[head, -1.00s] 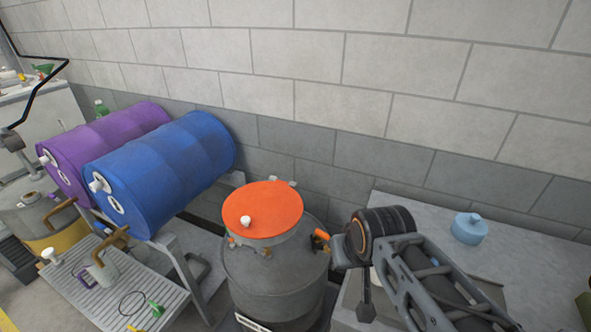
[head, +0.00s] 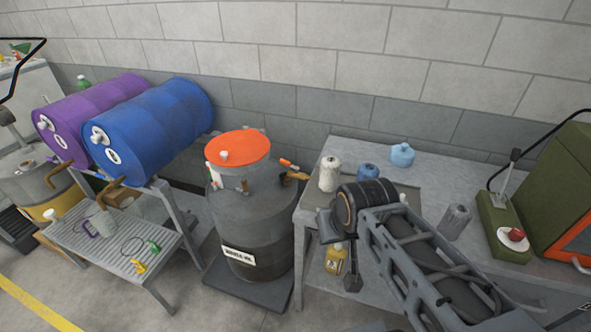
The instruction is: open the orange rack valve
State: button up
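On a grey metal rack (head: 170,215) at left lie a purple drum (head: 85,108) and a blue drum (head: 165,125), end caps facing forward. Brownish taps stand out below their fronts, one under the purple drum (head: 58,172) and one under the blue drum (head: 112,188). My gripper (head: 340,250) is at the end of my arm in front of the right bench, well apart from the rack.
A grey upright drum (head: 250,215) with an orange lid (head: 238,147) stands between rack and bench (head: 320,205). Small bottles and a green machine (head: 555,190) stand on the bench. A slatted shelf (head: 110,245) juts out under the taps. Floor is clear at front left.

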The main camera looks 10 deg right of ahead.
aim_at(283, 161)
jog(key=z, duration=0.2)
jog(key=i, duration=0.95)
jog(key=u, duration=0.75)
